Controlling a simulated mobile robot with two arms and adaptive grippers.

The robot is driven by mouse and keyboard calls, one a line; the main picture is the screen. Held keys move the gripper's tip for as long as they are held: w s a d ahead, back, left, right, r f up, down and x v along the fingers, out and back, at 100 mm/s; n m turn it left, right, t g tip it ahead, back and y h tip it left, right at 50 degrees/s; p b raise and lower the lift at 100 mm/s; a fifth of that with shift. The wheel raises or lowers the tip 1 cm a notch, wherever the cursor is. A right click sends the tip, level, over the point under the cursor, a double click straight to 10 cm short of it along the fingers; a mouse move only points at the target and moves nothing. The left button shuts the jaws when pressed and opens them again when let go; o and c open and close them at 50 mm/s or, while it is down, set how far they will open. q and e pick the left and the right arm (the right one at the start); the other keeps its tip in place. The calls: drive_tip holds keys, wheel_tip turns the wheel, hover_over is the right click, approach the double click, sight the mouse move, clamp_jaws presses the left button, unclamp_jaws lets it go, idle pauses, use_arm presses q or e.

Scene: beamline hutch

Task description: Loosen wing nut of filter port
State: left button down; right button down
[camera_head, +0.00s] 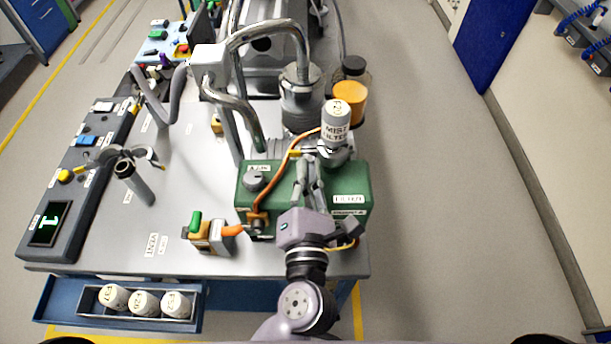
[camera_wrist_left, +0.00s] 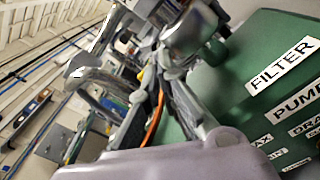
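The white mist filter (camera_head: 336,122) stands upright on the filter port of the green pump box (camera_head: 260,205). A metal clamp (camera_head: 338,153) sits at its base; the wing nut itself is too small to make out. My left gripper (camera_head: 309,172) reaches in from the front, over the box, with its fingers at or just below the clamp. In the left wrist view, the fingers (camera_wrist_left: 165,75) point towards a metal fitting (camera_wrist_left: 190,32) beside the green box labelled FILTER. Whether they touch or grip anything is hidden. My right gripper shows in neither view.
An orange hose (camera_head: 272,180) runs close to the left of my fingers. Three white filters lie in the open drawer (camera_head: 192,322) at lower left. A display panel (camera_head: 48,222) lies at left. The floor at right is clear.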

use_arm(q)
drive_tip(key=n+b, duration=0.1)
drive_tip(key=n, duration=0.2)
drive_tip(key=shift+f+b, duration=0.15)
drive_tip(key=shift+b, duration=0.2)
drive_tip(key=shift+n+b, duration=0.4)
drive_tip(key=shift+n, duration=0.4)
drive_tip(key=c, duration=2.3)
unclamp_jaws()
drive_tip(key=o, duration=0.5)
drive_tip(key=shift+c, duration=0.2)
drive_tip(key=shift+s+d, duration=0.1)
